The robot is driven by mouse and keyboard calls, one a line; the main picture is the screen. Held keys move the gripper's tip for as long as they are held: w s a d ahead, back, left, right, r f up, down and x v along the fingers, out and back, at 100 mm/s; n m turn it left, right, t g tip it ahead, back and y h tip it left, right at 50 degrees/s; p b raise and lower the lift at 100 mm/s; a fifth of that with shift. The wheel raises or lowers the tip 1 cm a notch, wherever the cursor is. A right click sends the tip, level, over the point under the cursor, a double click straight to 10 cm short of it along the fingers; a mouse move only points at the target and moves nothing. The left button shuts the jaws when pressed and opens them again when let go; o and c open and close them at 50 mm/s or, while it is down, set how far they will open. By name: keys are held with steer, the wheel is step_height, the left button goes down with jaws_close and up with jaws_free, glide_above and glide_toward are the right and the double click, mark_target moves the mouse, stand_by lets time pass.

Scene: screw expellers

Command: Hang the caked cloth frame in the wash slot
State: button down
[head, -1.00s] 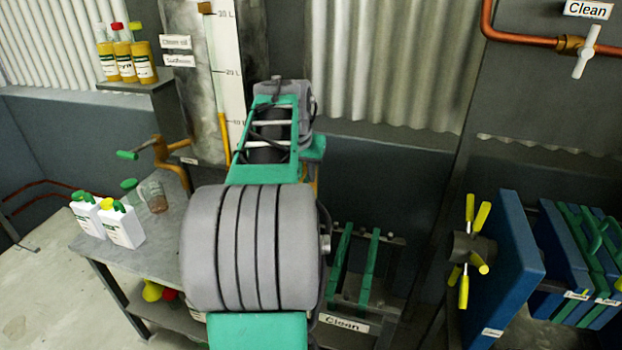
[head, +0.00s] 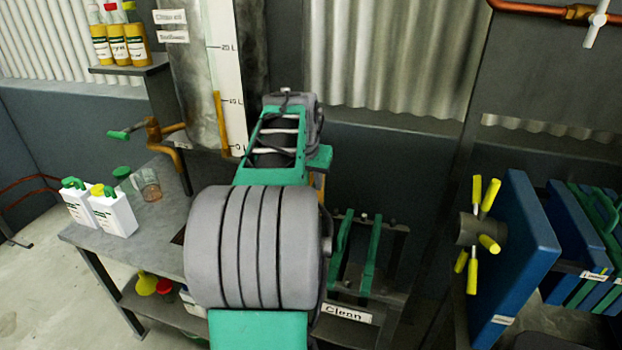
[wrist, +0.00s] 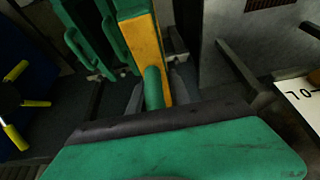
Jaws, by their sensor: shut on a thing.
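In the wrist view my gripper (wrist: 156,92) is shut on the green handle of the caked cloth frame (wrist: 142,42). The frame has a green edge and an orange-yellow face, and extends away from the fingers. Part of it is cut off by the top of the picture. I cannot make out which part is the wash slot.
A blue press plate (head: 515,250) with a yellow-handled handwheel (head: 478,230) stands at right, before more plates and green frames. A grey bench (head: 150,212) at left holds white jugs (head: 112,212) and a glass jug (head: 148,184). A level gauge (head: 222,75) stands behind.

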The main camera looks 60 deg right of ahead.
step_height(320, 180, down, 20)
steer(key=b, duration=1.3)
steer(key=shift+r, duration=0.15)
steer(key=c, duration=1.1)
jaws_free()
steer(key=p+v, duration=0.1)
steer(key=v, duration=0.6)
steer(key=shift+a+r, duration=0.1)
steer(key=shift+r, duration=0.3)
